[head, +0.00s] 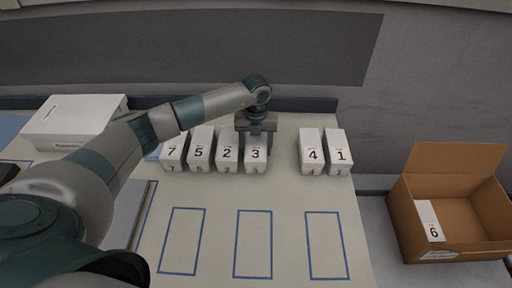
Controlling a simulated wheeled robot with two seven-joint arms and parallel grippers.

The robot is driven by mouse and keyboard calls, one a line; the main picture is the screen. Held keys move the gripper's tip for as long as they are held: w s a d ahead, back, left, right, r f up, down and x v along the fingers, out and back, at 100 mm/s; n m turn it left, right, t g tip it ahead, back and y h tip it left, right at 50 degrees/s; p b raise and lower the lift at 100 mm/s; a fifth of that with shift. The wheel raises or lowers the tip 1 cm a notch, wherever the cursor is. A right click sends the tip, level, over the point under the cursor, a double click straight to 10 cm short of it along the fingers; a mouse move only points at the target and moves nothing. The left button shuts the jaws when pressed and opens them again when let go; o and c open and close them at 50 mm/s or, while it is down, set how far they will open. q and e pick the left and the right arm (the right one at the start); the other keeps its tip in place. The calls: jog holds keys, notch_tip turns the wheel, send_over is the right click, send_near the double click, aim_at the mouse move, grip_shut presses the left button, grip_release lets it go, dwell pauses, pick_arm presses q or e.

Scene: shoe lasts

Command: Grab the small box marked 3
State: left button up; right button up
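The small white box marked 3 (256,155) stands at the right end of a row of white boxes on the table. My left gripper (256,140) points down over its far part, with one finger on each side of it. The left finger is in the narrow gap between this box and the box marked 2 (227,153). I cannot tell whether the fingers touch the box. The far end of the box is hidden under the gripper. My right gripper is not in view.
Boxes marked 7 (173,150) and 5 (201,151) stand left of 2. Boxes 4 (312,153) and 1 (340,155) stand apart at right. Three blue outlines in front are empty. An open carton (456,187) at far right holds box 6 (431,222).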

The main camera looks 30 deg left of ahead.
aim_at(257, 143)
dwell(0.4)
pick_arm(q)
jog(key=c, duration=0.8)
jog(key=shift+r+b, duration=0.7)
jog(key=shift+r, duration=0.1)
jog(key=shift+d+r+b, duration=0.25)
jog(key=shift+r+b, duration=0.45)
jog(key=shift+r, duration=0.5)
jog(key=s+d+r+b, duration=0.1)
jog(key=d+r+b, duration=0.3)
jog(key=d+r, duration=0.3)
jog(key=d, duration=0.4)
jog(key=shift+d, duration=0.1)
